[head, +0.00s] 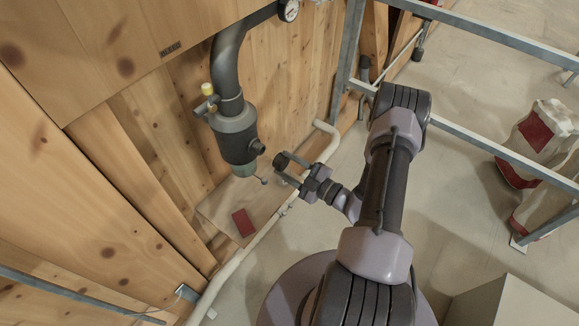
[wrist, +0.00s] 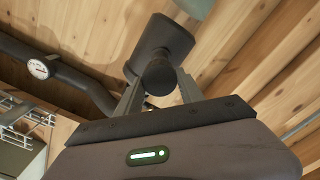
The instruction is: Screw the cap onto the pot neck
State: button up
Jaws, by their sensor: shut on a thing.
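The pot (head: 235,135) is a dark grey cylinder hanging under a thick bent pipe, with a short dark neck (head: 257,147) on its right side. My gripper (head: 283,168) is just right of and slightly below the neck, with a small gap in the head view. In the wrist view, my gripper (wrist: 159,88) is shut on the dark round cap (wrist: 158,76). Whether the cap touches the neck cannot be told.
A valve with a yellow knob (head: 208,89) sits above the pot. A small lever (head: 263,181) sticks out below it. A red block (head: 243,222) lies on a wooden board underneath. A pale pipe (head: 262,240) runs along the wall. Metal rails (head: 480,35) and sacks (head: 535,145) are at right.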

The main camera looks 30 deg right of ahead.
aim_at(262, 150)
jog(key=shift+x, duration=2.35)
jog(key=shift+x, duration=1.55)
jog(key=o, duration=1.4)
jog(key=p+v, duration=0.4)
jog(key=v, duration=1.3)
jog(key=shift+s, duration=0.2)
